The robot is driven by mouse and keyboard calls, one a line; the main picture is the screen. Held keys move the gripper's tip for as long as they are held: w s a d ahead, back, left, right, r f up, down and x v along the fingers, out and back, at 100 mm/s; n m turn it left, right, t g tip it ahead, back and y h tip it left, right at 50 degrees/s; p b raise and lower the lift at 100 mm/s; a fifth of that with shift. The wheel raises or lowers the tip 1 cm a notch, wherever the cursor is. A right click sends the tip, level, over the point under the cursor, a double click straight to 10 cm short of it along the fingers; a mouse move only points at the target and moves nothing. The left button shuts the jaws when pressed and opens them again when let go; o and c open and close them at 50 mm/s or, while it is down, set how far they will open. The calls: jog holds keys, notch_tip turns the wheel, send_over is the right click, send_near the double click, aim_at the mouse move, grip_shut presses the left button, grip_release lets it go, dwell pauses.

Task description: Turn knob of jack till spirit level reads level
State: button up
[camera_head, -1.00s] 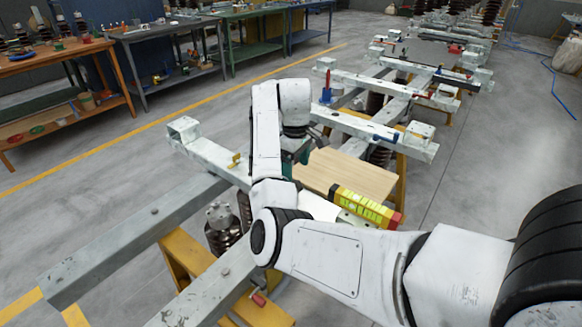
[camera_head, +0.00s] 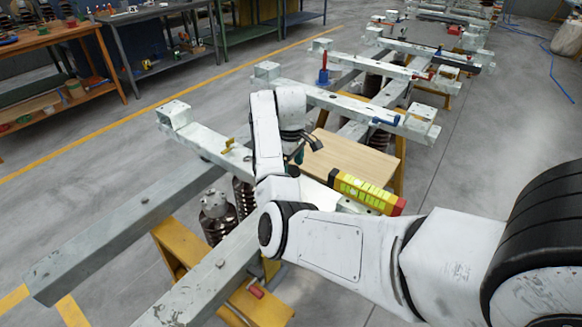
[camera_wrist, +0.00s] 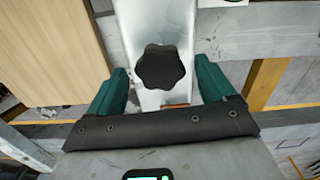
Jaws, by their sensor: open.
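The black lobed knob (camera_wrist: 161,67) stands on the pale metal beam (camera_wrist: 158,22) in the wrist view. My gripper (camera_wrist: 163,80) is open, with one green finger on each side of the knob. I see gaps between the fingers and the knob; the fingers' height relative to it is unclear. In the head view my gripper (camera_head: 304,150) is partly hidden by my arm, and the knob cannot be made out.
A wooden board (camera_head: 345,160) lies beside the beam, close to my gripper. Steel frame beams (camera_head: 125,215) on yellow trestles (camera_head: 185,255) surround the arm. A red-handled tool (camera_head: 255,290) hangs low on the front frame. Workbenches (camera_head: 150,25) stand farther back.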

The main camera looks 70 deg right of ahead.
jog(key=shift+f, duration=0.25)
jog(key=c, duration=1.1)
jog(key=shift+o, duration=0.2)
jog(key=shift+r+m+p, duration=0.15)
jog(key=shift+m+p, duration=0.15)
